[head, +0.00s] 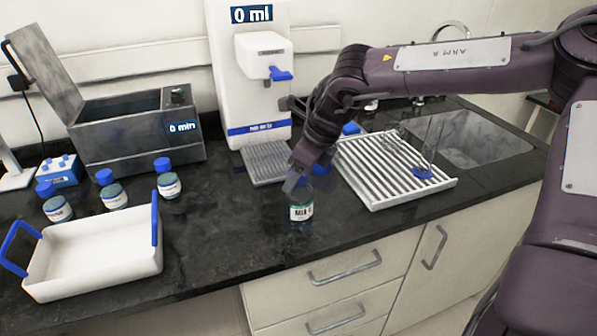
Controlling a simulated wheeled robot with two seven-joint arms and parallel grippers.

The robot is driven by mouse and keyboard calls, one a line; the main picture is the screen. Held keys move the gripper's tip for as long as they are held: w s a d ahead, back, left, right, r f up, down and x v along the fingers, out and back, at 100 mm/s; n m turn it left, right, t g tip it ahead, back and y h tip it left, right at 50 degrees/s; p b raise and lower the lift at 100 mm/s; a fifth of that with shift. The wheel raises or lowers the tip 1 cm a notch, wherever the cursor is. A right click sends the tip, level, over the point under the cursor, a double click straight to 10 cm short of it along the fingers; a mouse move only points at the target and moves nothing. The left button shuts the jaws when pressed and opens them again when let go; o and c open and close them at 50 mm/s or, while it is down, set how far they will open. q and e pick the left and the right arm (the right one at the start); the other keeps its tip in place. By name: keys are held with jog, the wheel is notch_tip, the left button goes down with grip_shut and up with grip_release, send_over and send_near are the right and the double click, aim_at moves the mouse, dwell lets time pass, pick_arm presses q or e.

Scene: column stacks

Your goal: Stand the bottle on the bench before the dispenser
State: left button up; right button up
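A small bottle (301,212) with teal liquid and a white label stands upright on the dark bench, or just above it; its base contact is hard to tell. It is in front of the white dispenser (233,100), slightly right of its grey grate (266,162). My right gripper (297,182) points down at the top of the bottle and hides its cap and neck. I cannot tell whether its fingers are closed on it. The dispenser display reads 0 ml, and a blue lever shows under its head. My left gripper is out of view.
A white ribbed drainer (385,190) and a sink (475,145) lie right. Several blue-capped bottles (113,195) stand left behind a white tray (95,260) with blue handles. A grey open-lidded bath (135,145) stands behind them. Bench between tray and bottle is clear.

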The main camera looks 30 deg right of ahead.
jog(key=shift+r+p, duration=0.3)
jog(key=shift+r, duration=0.3)
jog(key=b+v, duration=0.1)
jog(key=v, duration=1)
jog(key=shift+s+d, duration=0.1)
